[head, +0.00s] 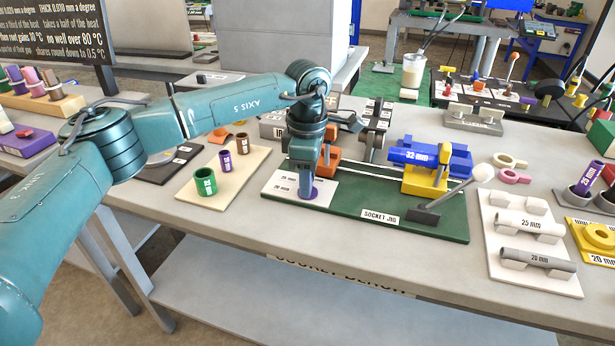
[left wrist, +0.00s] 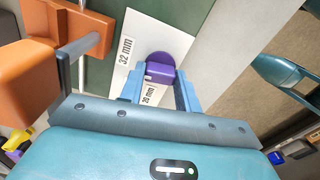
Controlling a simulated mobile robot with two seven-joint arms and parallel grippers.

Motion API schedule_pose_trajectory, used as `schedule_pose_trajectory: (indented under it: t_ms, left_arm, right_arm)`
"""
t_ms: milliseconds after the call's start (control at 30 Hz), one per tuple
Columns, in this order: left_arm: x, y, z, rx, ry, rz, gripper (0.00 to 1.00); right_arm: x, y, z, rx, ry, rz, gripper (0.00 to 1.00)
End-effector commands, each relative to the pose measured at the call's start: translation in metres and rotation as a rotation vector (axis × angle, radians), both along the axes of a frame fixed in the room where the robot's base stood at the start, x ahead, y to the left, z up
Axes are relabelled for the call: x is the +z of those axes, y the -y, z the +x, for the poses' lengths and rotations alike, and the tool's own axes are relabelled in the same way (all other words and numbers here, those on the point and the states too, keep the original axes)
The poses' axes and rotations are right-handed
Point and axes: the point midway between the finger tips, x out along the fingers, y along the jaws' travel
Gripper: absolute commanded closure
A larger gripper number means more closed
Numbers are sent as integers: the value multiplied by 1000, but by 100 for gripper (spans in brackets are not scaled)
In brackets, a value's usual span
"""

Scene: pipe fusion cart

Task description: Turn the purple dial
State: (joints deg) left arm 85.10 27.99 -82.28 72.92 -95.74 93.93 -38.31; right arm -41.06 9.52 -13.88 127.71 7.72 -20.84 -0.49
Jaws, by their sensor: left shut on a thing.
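The purple dial (left wrist: 160,68) sits on a white label plate (left wrist: 148,42) marked with sizes such as 32 mm. In the head view only the edge of the dial (head: 314,193) shows below my gripper, at the left end of the green socket jig (head: 400,220). My left gripper (head: 306,190) points down at the dial. In the left wrist view its two blue fingers (left wrist: 158,90) stand on either side of the dial, shut on it. The fingers hide part of the dial and a label. My right gripper is not in view.
An orange clamp block (head: 328,155) stands just behind my gripper. A blue 32 mm piece (head: 415,152) rests by a yellow holder (head: 428,182), with a white-knobbed lever (head: 452,193) to the right. A tray with green and purple sockets (head: 230,185) lies left.

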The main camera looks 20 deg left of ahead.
Motion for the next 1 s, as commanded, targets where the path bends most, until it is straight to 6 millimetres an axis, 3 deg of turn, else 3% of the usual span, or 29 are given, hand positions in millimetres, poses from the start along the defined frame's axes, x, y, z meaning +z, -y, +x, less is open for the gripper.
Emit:
schedule_pose_trajectory:
  t_ms: [400, 900, 933, 1000]
  left_arm:
    - [1, 0, 1, -161, 3, -2, 90]
    - [1, 0, 1, -179, 3, -2, 90]
    - [1, 0, 1, -179, 3, -2, 66]
    - [1, 0, 1, -178, 3, -2, 60]
  right_arm:
    - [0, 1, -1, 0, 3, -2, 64]
    - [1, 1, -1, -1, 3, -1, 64]
    - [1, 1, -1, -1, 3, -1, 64]
    - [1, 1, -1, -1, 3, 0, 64]
